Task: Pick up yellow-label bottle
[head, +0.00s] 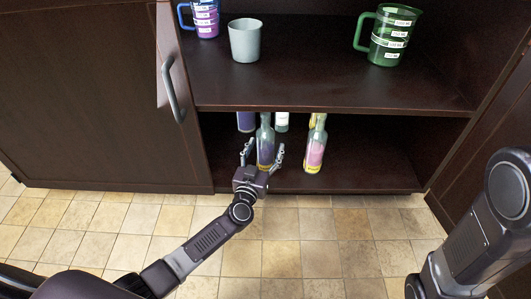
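My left gripper (263,151) is at the front of the cabinet's lower shelf. Its fingers are spread to either side of a green-necked bottle (265,138) with a purple lower part and some yellow low down. I see no clear contact. To the right stands an upright bottle (315,148) with a pink label and yellow near its bottom. A patch of yellow (313,121) shows behind that bottle's neck, mostly hidden. I cannot tell for sure which is the yellow-label bottle. My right arm shows at the right edge, its gripper out of view.
Behind are a purple item (246,122) and a pale green-and-white one (282,122), cut off by the upper shelf (330,90). That shelf holds a grey cup (244,40), a green jug (388,38) and a purple mug (205,18). An open door (170,75) stands left. The lower shelf's right is clear.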

